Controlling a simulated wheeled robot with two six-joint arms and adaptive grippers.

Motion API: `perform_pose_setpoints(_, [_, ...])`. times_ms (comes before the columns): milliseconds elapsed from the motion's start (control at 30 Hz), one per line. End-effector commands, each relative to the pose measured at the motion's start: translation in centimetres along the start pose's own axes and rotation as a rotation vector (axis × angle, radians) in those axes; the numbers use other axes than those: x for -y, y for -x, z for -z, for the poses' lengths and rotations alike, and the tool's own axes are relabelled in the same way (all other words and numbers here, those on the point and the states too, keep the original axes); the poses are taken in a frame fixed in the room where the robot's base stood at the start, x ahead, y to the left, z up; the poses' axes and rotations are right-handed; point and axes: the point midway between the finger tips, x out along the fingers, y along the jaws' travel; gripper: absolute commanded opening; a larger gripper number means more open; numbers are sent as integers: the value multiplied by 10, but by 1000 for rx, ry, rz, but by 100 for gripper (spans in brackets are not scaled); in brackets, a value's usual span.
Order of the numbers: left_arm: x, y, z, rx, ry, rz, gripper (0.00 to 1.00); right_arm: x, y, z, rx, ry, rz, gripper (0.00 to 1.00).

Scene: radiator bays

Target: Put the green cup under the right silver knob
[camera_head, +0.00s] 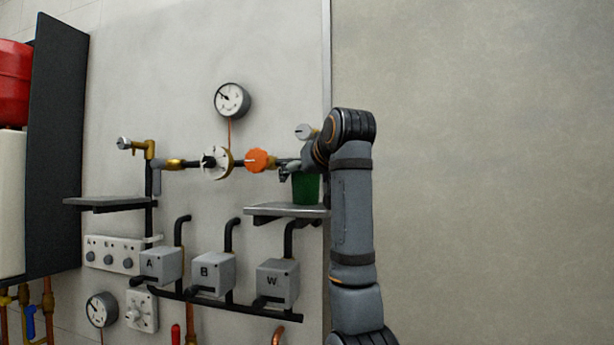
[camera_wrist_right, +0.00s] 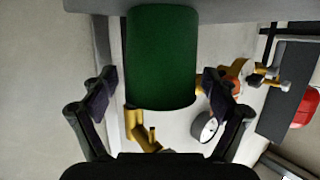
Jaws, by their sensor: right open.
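The green cup (camera_head: 306,190) stands upright on the right-hand grey shelf (camera_head: 262,211), below the right silver knob (camera_head: 304,131). My right gripper (camera_head: 287,172) is at the cup's upper part in the head view, and my arm hides some of the area around it. In the right wrist view the cup (camera_wrist_right: 162,55) lies between and beyond the spread fingers of my right gripper (camera_wrist_right: 160,84), with a visible gap on each side. A brass fitting (camera_wrist_right: 138,128) shows near the cup's rim. My left gripper is not in view.
The left silver knob (camera_head: 124,143) sits above an empty left shelf (camera_head: 108,203). An orange valve (camera_head: 258,160), a white round valve (camera_head: 215,162) and a gauge (camera_head: 232,100) are left of the cup. Grey boxes (camera_head: 277,284) hang below the shelves. The wall at right is bare.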

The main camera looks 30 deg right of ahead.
Motion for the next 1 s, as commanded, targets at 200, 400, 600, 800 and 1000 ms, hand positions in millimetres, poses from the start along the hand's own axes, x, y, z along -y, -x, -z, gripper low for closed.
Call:
perform_pose_setpoints(200, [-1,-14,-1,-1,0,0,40,1,23,-1,-5,-1,3,87])
perform_pose_setpoints(400, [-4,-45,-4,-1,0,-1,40,0,78,-4,-5,-2,3,87])
perform_pose_setpoints(600, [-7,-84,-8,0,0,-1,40,0,103,-4,-3,-1,3,87])
perform_pose_setpoints(800, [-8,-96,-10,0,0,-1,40,0,119,1,0,0,1,87])
perform_pose_setpoints(1000, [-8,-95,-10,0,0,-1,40,0,122,4,0,1,0,87])
